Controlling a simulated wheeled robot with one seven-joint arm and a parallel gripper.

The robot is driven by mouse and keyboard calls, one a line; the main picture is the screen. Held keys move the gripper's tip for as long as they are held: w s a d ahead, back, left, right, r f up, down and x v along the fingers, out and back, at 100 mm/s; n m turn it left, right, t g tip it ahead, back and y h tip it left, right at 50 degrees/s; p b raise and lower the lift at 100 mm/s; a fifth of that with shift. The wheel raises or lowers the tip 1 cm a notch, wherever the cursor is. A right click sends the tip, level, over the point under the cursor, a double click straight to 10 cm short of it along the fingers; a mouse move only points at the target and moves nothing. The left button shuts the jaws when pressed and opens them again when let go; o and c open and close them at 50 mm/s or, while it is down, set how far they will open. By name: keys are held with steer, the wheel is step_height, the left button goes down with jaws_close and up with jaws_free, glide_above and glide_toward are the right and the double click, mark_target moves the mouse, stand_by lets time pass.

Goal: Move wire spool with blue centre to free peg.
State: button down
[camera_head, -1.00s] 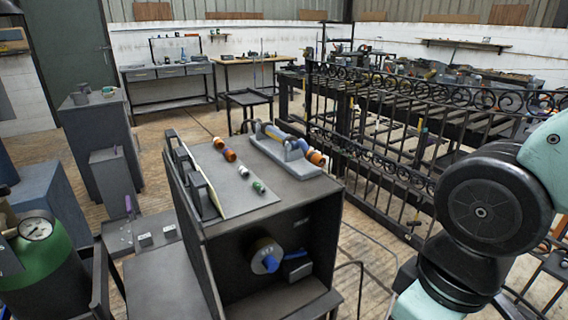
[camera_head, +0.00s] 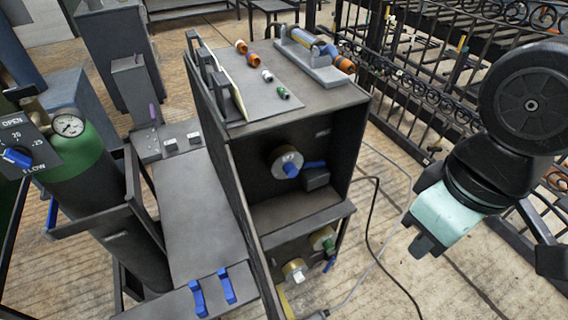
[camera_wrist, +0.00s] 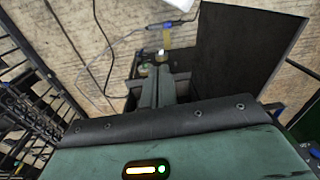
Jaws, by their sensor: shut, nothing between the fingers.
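In the head view, a pale round spool (camera_head: 285,161) with a blue centre sits in the upper bay of the dark cabinet (camera_head: 345,130). In the lower bay are a yellowish spool (camera_head: 294,271) with a pale centre and a green-rimmed spool (camera_head: 322,239). I cannot make out a free peg. My gripper (camera_wrist: 160,82) shows in the wrist view with its grey fingers together and empty. In the head view my arm is right of the cabinet, apart from the spools; the fingertips cannot be made out there.
Small orange, white and green parts (camera_head: 267,76) and a grey holder (camera_head: 312,57) stand on the cabinet top. A loose cable (camera_head: 372,245) lies on the floor right of the cabinet. An iron fence (camera_head: 420,80) stands behind. A green gas cylinder (camera_head: 85,150) is at left.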

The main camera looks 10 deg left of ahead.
mark_target(287, 163)
stand_by(0.4)
